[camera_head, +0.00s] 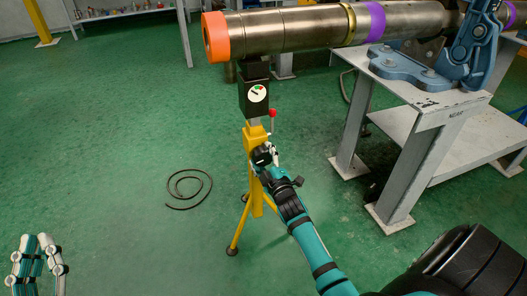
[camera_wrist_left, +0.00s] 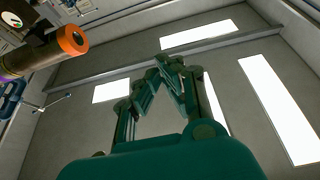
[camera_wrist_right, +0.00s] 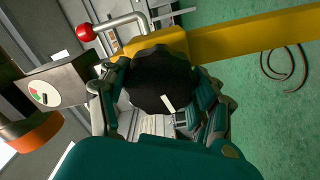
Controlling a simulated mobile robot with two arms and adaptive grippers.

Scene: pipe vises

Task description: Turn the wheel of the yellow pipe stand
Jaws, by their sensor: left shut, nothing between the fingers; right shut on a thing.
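The yellow pipe stand (camera_head: 255,140) stands on the green floor under the orange end of a long metal pipe (camera_head: 290,29). Its black wheel (camera_wrist_right: 162,80) has a white mark and fills the middle of the right wrist view. My right gripper (camera_head: 264,158) is shut on the wheel, with fingers on both sides of its rim. A red-knobbed lever (camera_wrist_right: 86,32) sits beside the wheel. My left gripper (camera_head: 40,240) is shut and empty at the lower left, far from the stand; its closed fingertips also show in the left wrist view (camera_wrist_left: 172,62).
A black head with a round dial (camera_head: 257,94) sits atop the stand below the pipe. A grey table (camera_head: 440,115) with a blue vise (camera_head: 420,70) stands to the right. A dark coiled cable (camera_head: 190,188) lies on the floor left of the stand.

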